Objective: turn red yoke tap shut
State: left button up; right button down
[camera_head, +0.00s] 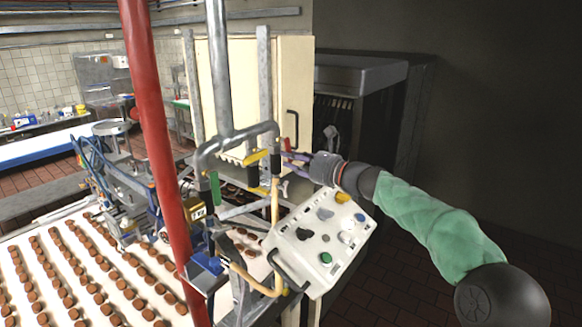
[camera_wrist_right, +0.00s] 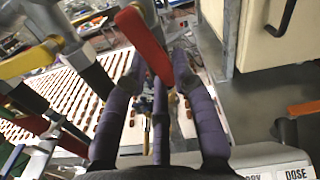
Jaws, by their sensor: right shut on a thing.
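The red tap handle (camera_wrist_right: 147,42) sits between the purple fingers of my right gripper (camera_wrist_right: 160,72) in the right wrist view. The fingers are shut on it, one on each side. In the head view my right gripper (camera_head: 292,158) reaches in from the right to the grey pipe yoke (camera_head: 236,136). There the red handle is small and mostly hidden by the fingers. A yellow tap handle (camera_head: 257,158) and a green one (camera_head: 214,188) are also on the yoke. My left gripper is not in view.
A white control panel (camera_head: 306,256) with knobs and buttons stands below my right arm. A thick red post (camera_head: 152,120) rises in front of the yoke. A conveyor (camera_head: 20,252) carries rows of brown biscuits. A cream cabinet (camera_head: 290,80) stands behind the yoke.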

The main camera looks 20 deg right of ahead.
jog(key=w+d+r+n+b, duration=0.2)
jog(key=n+b, duration=0.4)
jog(key=n, duration=0.8)
jog(key=shift+w+d+r+n, duration=0.2)
jog(key=shift+d+r+n, duration=0.35)
jog(key=shift+r, duration=0.75)
jog(key=shift+d+r, duration=0.1)
jog(key=c, duration=1)
grip_release()
jog(key=shift+w, duration=0.1)
jog(key=shift+f, duration=0.2)
jog(key=v, duration=1.2)
